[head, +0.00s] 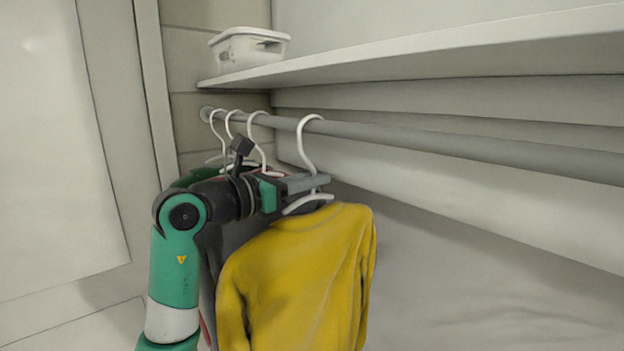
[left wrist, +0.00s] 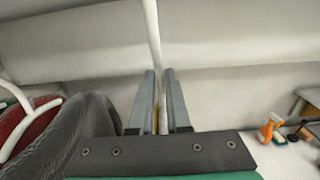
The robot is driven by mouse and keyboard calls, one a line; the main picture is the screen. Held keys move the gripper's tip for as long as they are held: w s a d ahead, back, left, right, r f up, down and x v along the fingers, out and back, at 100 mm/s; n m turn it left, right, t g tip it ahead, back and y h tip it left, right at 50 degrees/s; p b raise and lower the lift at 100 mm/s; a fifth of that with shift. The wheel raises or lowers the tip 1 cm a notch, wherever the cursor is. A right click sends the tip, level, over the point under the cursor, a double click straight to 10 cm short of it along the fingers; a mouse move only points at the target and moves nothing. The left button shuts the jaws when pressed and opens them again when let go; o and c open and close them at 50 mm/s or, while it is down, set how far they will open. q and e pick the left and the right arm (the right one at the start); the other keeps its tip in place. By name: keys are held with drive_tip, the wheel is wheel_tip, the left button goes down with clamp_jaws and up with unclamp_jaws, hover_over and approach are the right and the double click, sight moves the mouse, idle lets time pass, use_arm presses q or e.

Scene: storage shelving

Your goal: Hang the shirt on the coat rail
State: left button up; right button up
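The yellow long-sleeved shirt (head: 305,270) hangs upright from a white hanger (head: 302,150). The hanger's hook loops over the grey coat rail (head: 430,142), with its shank in front of the rail; whether it bears on the rail cannot be told. My left gripper (head: 322,184) is just above the shirt's collar, below the rail, closed around the hanger's stem. In the left wrist view the white stem rises between the two close fingers (left wrist: 159,78), with a sliver of yellow below. My right gripper is not in view.
Several white hangers (head: 262,140) with dark, green and red clothes hang at the rail's left end, close to my left arm. A shelf (head: 420,52) above carries a white basket (head: 248,50). The rail is free to the right. An orange bottle (left wrist: 270,127) stands at far right.

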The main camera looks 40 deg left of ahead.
use_arm(q)
drive_tip(key=o, duration=0.4)
drive_tip(key=s, duration=0.3)
drive_tip(key=s+a+b, duration=0.1)
drive_tip(key=s, duration=0.3)
drive_tip(key=s+b, duration=0.1)
drive_tip(key=s, duration=0.2)
drive_tip(key=shift+s+a, duration=0.2)
drive_tip(key=shift+s, duration=0.6)
